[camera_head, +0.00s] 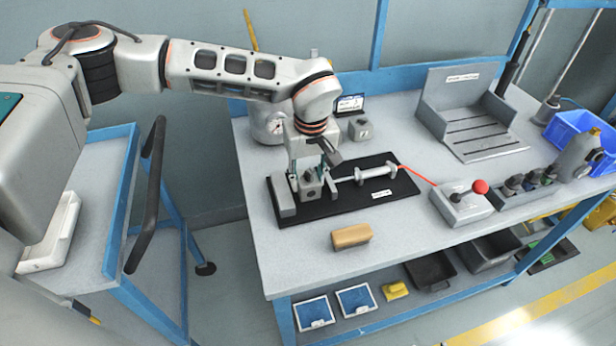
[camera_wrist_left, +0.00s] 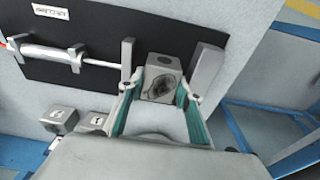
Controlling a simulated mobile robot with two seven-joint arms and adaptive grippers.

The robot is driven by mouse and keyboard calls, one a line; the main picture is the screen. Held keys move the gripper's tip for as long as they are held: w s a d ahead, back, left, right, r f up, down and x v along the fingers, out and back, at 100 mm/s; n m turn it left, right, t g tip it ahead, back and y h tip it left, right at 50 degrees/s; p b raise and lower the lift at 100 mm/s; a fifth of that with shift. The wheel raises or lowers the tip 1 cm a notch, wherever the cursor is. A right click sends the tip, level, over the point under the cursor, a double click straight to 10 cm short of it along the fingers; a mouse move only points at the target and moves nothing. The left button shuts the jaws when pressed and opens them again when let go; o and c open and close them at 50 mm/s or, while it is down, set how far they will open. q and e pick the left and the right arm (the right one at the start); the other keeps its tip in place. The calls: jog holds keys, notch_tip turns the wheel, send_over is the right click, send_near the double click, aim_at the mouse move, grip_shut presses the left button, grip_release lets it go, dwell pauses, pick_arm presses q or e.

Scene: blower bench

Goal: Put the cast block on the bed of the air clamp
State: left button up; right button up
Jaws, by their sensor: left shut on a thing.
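The cast block (camera_head: 312,190) is a small grey block with a dark round hollow in its face. It also shows in the left wrist view (camera_wrist_left: 158,86). My left gripper (camera_head: 308,177) points down and is shut on it, with one finger on each side. The air clamp has a black bed (camera_head: 345,202), a fixed jaw (camera_head: 283,196) at its left end and a moving jaw (camera_head: 333,188) on a rod. The block is between the two jaws, with a gap to the moving jaw. I cannot tell whether its underside touches the bed. My right gripper is not in view.
A lever box (camera_head: 462,207) with a red knob stands right of the clamp, joined by a red hose. A tan block (camera_head: 351,236) lies in front. A small grey block (camera_head: 360,128) and a slotted angle stand (camera_head: 485,146) are behind. The bench's front left is clear.

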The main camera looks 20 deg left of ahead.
aim_at(310, 182)
pick_arm(q)
jog(key=shift+r, duration=0.15)
jog(key=shift+f, duration=0.2)
jog(key=o, duration=1.1)
notch_tip(310, 182, up, 12)
jog(key=s, duration=0.1)
jog(key=shift+d+p, duration=0.4)
